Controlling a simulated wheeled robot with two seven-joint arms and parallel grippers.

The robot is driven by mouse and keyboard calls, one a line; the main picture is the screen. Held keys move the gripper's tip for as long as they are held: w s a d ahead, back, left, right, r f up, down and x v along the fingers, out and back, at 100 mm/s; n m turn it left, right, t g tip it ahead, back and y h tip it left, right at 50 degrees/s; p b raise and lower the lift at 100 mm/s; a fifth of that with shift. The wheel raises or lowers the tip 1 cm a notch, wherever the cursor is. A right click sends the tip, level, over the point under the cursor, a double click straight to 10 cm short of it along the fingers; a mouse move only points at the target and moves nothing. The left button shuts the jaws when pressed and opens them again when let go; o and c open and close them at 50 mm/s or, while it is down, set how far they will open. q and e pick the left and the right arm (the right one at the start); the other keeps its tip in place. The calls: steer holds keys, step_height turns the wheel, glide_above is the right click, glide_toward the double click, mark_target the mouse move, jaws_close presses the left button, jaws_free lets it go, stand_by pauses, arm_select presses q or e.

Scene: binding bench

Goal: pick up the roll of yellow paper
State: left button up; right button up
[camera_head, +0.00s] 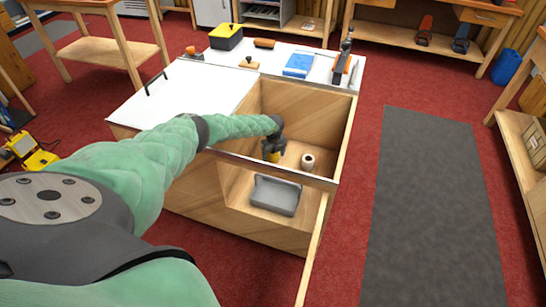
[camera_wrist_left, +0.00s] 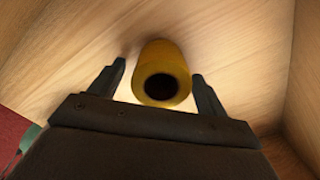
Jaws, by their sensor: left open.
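The roll of yellow paper (camera_wrist_left: 161,74) shows in the left wrist view with its dark hollow end facing the camera. It is inside a wooden cabinet, and in the head view a little of the yellow roll (camera_head: 273,156) shows just below my left gripper (camera_head: 273,146). In the left wrist view the two dark fingers of my left gripper (camera_wrist_left: 160,82) are apart, one on each side of the roll. A gap shows between each finger and the roll, so it is not gripped. My right gripper is not in view.
A cream roll (camera_head: 307,161) stands in the cabinet to the right of the gripper. A grey tray (camera_head: 277,194) lies lower at the front. The cabinet's wooden walls (camera_head: 345,127) close in around the arm. A white top (camera_head: 190,88) covers the left part.

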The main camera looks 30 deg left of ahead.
arm_select(q)
steer(key=shift+c, duration=0.5)
steer(key=c, duration=1)
steer(key=shift+o, duration=0.2)
steer(key=shift+r, duration=0.1)
